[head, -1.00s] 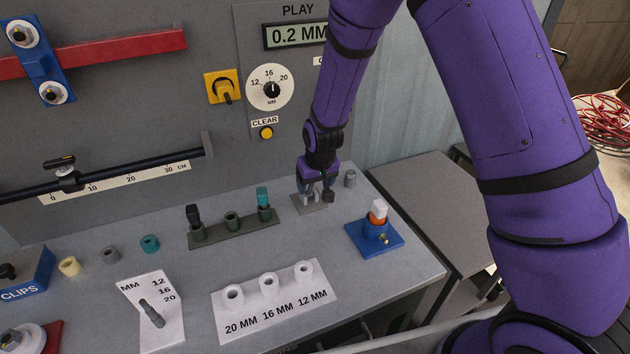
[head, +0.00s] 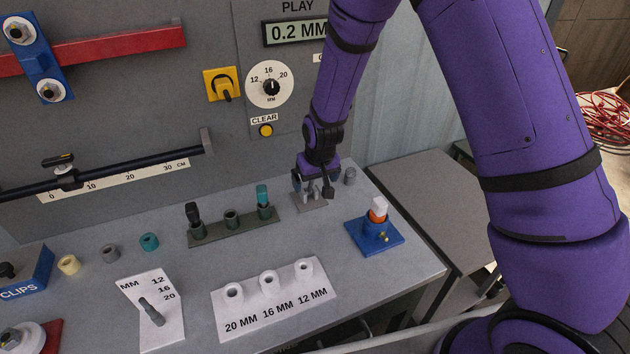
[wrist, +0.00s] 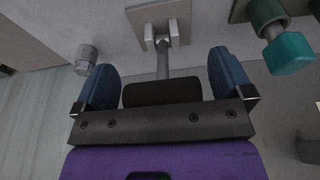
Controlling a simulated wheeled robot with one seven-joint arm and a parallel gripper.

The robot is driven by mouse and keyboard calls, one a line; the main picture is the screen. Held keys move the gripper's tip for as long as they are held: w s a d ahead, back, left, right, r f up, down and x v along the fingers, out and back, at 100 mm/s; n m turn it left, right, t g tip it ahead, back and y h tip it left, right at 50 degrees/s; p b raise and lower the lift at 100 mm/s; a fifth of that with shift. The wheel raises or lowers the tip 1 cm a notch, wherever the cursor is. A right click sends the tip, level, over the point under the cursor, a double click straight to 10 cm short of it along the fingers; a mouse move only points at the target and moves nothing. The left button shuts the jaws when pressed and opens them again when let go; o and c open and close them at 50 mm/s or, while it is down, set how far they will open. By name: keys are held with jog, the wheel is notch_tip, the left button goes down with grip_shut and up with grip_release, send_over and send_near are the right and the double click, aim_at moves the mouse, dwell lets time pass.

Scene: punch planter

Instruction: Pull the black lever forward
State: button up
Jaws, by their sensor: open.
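The black lever shows in the wrist view as a thick black grip (wrist: 162,91) on a grey rod, hinged in a grey bracket (wrist: 158,28). In the head view its grey base plate (head: 309,205) sits at the back right of the bench, and the lever is mostly hidden by my gripper (head: 313,186). My gripper is open. In the wrist view, the blue fingers of my gripper (wrist: 163,72) stand on either side of the black grip, with gaps visible on both sides.
A grey peg (head: 350,177) stands just right of the lever. A green rack (head: 234,232) with dark and teal-topped pegs is to the left. A blue block (head: 374,241) with an orange and white piece is in front to the right. The grey panel rises behind.

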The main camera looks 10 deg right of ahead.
jog(key=v, duration=1)
